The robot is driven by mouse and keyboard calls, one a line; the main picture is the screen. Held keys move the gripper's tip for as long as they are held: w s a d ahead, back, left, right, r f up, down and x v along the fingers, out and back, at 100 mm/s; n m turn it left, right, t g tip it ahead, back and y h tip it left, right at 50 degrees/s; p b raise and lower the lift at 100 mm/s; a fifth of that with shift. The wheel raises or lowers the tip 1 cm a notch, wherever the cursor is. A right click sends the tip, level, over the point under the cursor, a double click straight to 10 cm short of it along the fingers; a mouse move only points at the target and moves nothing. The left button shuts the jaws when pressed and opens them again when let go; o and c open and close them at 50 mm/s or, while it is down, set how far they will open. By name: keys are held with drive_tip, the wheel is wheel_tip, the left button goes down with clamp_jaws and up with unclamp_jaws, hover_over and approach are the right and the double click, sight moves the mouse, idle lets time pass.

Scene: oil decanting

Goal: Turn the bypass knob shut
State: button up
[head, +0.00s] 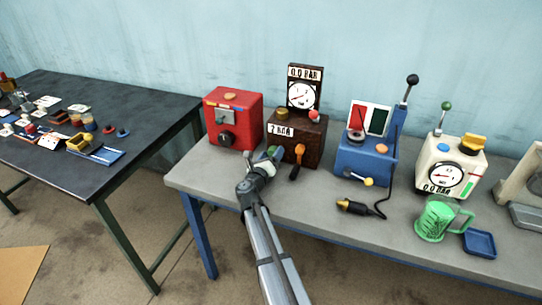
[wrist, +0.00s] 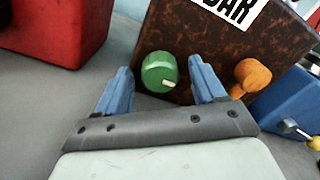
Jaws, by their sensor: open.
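A green round knob (wrist: 158,74) with a white pointer mark sits low on the front of a brown rust-mottled box (head: 302,135). No readable label names it as the bypass knob. In the wrist view my gripper (wrist: 160,86) is open, with one blue finger to the left of the knob and one to the right. Gaps show on both sides, so it is not gripped. In the head view my gripper (head: 267,161) is at the lower left of the box front and partly covers the green knob (head: 273,152). The pointer mark points right.
An orange handle (head: 298,161) hangs just right of the green knob. A red box (head: 233,112) stands close on the left. A blue pump box (head: 365,160), a cream gauge box (head: 450,162) and a green jug (head: 437,219) stand right. The grey bench front is mostly clear.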

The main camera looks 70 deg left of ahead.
drive_tip(key=c, duration=1.1)
drive_tip(key=shift+o, duration=0.2)
drive_tip(key=shift+n, duration=0.7)
drive_tip(key=o, duration=1.1)
drive_tip(key=shift+c, duration=0.2)
drive_tip(key=v, duration=1.4)
